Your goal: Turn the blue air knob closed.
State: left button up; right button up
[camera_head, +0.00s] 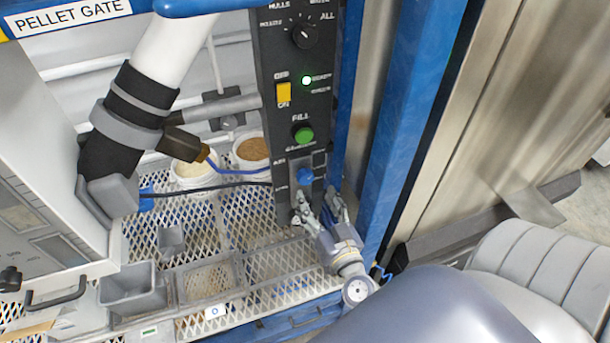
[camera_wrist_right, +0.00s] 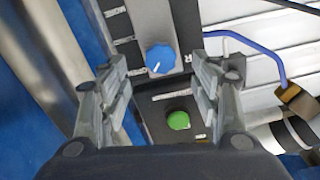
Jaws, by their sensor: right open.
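The blue air knob (camera_head: 304,176) is on the lower part of the dark control panel (camera_head: 287,52), below the green fill button (camera_head: 303,134). My right gripper (camera_head: 322,208) is open and empty just below the knob in the head view. In the right wrist view the knob (camera_wrist_right: 160,58) shows between and beyond the open fingers of my right gripper (camera_wrist_right: 160,90), with a white pointer line on its face. The fingers look apart from it. The green button (camera_wrist_right: 178,120) shows nearer the palm. My left gripper is not in view.
A blue post (camera_head: 402,110) stands close to the right of the panel. Two white buckets (camera_head: 250,151) and a mesh shelf (camera_head: 245,215) lie to the left. A blue hose (camera_head: 238,169) runs to the panel. A grey bin (camera_head: 133,290) sits at the lower left.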

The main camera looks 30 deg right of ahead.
aim_at(307, 181)
jog(key=x, duration=0.7)
jog(key=shift+w, duration=0.2)
jog(key=shift+w+d, duration=0.15)
jog(key=shift+w, duration=0.4)
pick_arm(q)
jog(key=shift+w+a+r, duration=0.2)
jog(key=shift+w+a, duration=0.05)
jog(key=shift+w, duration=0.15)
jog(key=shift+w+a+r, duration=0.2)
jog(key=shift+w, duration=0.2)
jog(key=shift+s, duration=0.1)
pick_arm(e)
jog(key=shift+c, duration=1.1)
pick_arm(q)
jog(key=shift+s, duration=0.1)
pick_arm(e)
jog(key=c, duration=0.9)
